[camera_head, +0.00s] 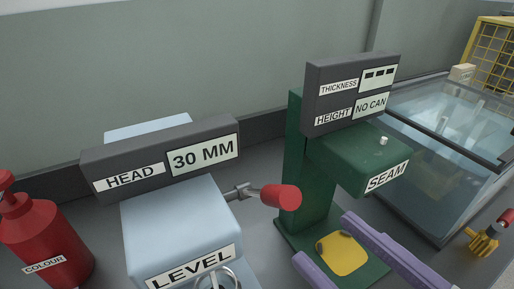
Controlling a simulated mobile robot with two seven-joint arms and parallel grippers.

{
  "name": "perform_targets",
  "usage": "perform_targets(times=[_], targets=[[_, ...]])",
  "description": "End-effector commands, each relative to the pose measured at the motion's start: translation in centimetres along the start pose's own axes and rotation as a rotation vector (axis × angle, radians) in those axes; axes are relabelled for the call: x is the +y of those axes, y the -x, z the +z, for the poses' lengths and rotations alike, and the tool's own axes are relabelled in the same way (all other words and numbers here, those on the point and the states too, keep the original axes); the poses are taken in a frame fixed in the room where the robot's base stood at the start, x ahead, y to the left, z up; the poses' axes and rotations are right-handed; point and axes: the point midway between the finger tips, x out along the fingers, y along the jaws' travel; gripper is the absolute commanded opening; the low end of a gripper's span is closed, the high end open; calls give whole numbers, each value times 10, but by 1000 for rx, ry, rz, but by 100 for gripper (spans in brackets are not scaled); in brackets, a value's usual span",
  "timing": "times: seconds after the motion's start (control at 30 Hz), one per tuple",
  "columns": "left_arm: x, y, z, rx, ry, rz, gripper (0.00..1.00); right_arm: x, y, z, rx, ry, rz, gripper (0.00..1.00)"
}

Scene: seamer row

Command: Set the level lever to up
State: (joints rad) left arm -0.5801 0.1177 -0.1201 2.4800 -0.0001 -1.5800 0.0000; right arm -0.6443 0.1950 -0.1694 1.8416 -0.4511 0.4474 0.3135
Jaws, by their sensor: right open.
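The level machine (176,227) is a pale blue box labelled LEVEL, with a dark HEAD display (160,158) reading 30 MM. Its lever (240,191) is a short grey metal arm on the box's right side, ending in a red knob (281,196). The lever sticks out roughly level to the right, toward the camera; its exact setting is hard to tell. My right gripper (322,237) has purple fingers, open and empty in the picture. It is below and right of the red knob, apart from it, in front of the green seamer's yellow plate. My left gripper is out of view.
The green seamer (368,155) labelled SEAM stands right of the lever, its display (352,92) reading NO CAN. Its yellow plate (343,254) is empty. A red COLOUR bottle (43,238) stands left. A glass-sided tank (445,140) and a red-and-yellow fitting (484,240) are right.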

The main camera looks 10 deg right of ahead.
Motion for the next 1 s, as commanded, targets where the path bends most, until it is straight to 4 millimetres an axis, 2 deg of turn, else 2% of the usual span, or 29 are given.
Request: perform_targets(times=[0.2,0.33,0.5,0.77,1.0], targets=[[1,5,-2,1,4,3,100,1,-43,-2,3,0,2,62],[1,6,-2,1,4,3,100,1,-62,-1,2,-1,2,62],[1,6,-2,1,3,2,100,0,-73,0,-1,0,1,62],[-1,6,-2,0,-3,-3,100,0,-74,0,-2,-1,2,62],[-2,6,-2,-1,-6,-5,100,0,-74,0,-2,0,2,35]])
